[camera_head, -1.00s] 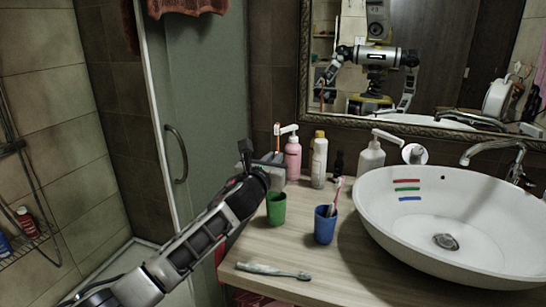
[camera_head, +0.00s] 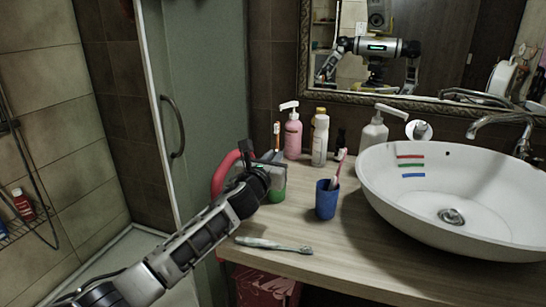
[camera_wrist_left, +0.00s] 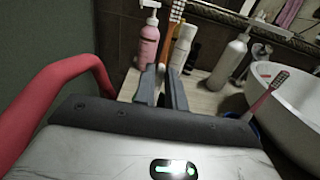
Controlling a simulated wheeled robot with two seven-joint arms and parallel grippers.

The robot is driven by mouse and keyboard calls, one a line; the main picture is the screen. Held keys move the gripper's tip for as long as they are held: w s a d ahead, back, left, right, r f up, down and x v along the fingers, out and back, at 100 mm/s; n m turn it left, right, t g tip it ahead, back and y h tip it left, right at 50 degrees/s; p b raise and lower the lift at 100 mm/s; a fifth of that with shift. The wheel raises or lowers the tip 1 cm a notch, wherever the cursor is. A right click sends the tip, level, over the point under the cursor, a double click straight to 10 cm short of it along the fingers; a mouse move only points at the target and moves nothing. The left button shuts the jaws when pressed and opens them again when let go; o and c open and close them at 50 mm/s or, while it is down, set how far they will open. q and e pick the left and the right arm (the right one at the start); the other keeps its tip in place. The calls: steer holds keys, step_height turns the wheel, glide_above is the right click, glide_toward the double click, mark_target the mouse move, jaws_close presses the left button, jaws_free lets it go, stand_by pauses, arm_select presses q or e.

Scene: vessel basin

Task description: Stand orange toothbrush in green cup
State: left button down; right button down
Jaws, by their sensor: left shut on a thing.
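The orange toothbrush (camera_head: 276,137) points upright above my left gripper (camera_head: 263,163), bristles up. My left gripper is shut on it; the fingers (camera_wrist_left: 161,86) and the orange brush (camera_wrist_left: 174,18) also show in the left wrist view. The green cup (camera_head: 279,195) stands on the wooden counter just under and beside the gripper, its upper part largely covered by it. My right gripper is not in view.
A blue cup (camera_head: 326,203) with a pink toothbrush (camera_head: 340,166) stands to the right. A grey-green toothbrush (camera_head: 273,244) lies near the counter's front edge. Bottles (camera_head: 293,136) stand behind. The white basin (camera_head: 450,190) fills the right. A red curved thing (camera_head: 226,167) is left of the gripper.

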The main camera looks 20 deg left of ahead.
arm_select(q)
steer(key=shift+f, duration=0.15)
steer(key=c, duration=1.4)
jaws_free()
steer(key=shift+o, duration=0.2)
steer(key=s, duration=1.6)
steer(key=shift+a, duration=0.25)
